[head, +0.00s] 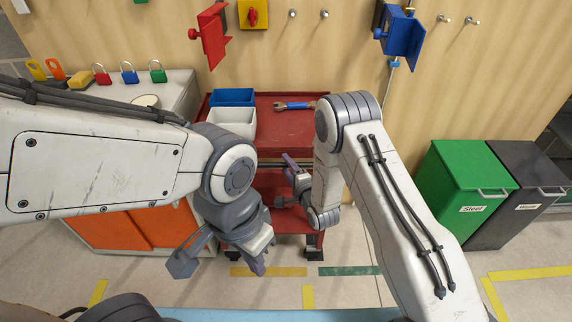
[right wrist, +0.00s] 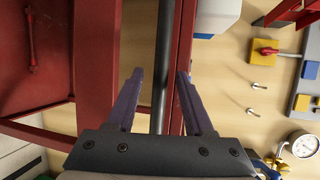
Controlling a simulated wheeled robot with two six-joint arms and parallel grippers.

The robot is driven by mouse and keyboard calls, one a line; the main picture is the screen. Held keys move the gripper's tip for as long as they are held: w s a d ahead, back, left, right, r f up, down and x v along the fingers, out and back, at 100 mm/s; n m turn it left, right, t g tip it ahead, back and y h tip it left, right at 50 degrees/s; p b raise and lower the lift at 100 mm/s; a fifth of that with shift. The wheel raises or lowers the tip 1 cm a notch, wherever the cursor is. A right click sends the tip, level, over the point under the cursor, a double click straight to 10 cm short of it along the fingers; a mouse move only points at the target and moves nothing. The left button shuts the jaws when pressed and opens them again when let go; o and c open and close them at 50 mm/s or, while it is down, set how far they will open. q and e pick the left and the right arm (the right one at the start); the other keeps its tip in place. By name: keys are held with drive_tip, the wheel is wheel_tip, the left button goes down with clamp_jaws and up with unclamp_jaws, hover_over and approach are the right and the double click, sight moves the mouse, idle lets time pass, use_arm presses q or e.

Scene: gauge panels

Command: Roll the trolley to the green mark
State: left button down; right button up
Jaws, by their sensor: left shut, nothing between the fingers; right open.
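The red trolley (head: 290,126) stands in the middle of the head view against the panel wall, partly hidden by my arms. The green mark (head: 350,271) is a strip on the floor, right of the trolley's front. My right gripper (head: 287,180) is open at the trolley's front. In the right wrist view, a dark bar (right wrist: 163,50) runs between its two fingers (right wrist: 160,98), with gaps on both sides; it looks like the trolley's handle. My left gripper (head: 258,266) is shut and empty, low in front of the trolley's left side.
A blue bin (head: 232,97), a white bin (head: 232,121) and a wrench (head: 295,105) are on the trolley. Yellow tape (head: 268,272) lies left of the green mark. A green bin (head: 462,182) and a dark bin (head: 522,185) stand at right. A cabinet with orange doors (head: 108,232) stands left.

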drive_tip(key=shift+w+a, duration=0.2)
drive_tip(key=shift+w, duration=0.3)
drive_tip(key=shift+c, duration=0.4)
clamp_jaws()
drive_tip(key=shift+f, duration=0.1)
idle(0.7)
